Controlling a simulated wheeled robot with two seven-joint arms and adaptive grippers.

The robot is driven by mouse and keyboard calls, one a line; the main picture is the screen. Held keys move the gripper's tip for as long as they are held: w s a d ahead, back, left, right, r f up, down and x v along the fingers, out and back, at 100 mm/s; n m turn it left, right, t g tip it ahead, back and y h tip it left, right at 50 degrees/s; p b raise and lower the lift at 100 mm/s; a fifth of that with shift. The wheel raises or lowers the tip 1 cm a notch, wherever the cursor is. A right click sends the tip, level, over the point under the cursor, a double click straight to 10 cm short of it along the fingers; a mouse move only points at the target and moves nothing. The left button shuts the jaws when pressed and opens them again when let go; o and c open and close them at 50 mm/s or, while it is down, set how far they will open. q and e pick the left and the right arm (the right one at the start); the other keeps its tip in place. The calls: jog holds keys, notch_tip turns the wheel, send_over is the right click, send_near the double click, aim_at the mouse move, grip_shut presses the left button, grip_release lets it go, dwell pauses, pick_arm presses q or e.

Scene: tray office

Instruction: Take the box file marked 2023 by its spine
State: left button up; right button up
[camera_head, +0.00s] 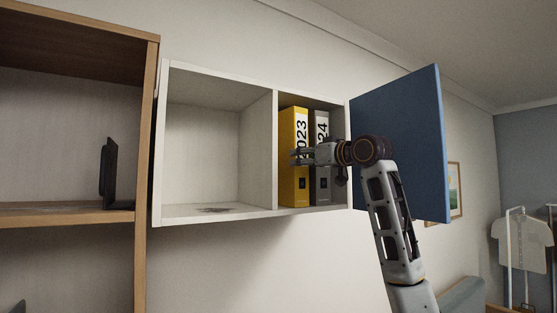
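The yellow box file marked 2023 (294,190) stands upright in the right compartment of the white wall cabinet (272,150). The first digit of its label is partly covered by my gripper. A grey box file with a label ending in 24 (322,185) stands upright close to its right. My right gripper (297,156) comes in from the right, across the front of the grey file, with its fingertips over the middle of the yellow spine. Whether the fingers touch or close on the spine is too small to tell. My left gripper is out of view.
The blue cabinet door (405,140) stands open to the right, behind my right arm. The cabinet's left compartment holds only a dark patch on its floor. A wooden shelf unit (146,130) with a dark upright object (108,175) stands at the left.

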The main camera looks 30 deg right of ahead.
grip_shut()
dwell(0.6)
jog(key=shift+r, duration=0.25)
jog(key=s+d+b, duration=0.2)
jog(key=s+d, duration=0.2)
jog(key=s, duration=1.8)
jog(key=s+d+r+b, duration=0.1)
jog(key=s+d+b, duration=0.1)
jog(key=s, duration=2)
jog(key=shift+s+d+b, duration=0.2)
jog(key=shift+d+b, duration=0.15)
jog(key=shift+d, duration=0.55)
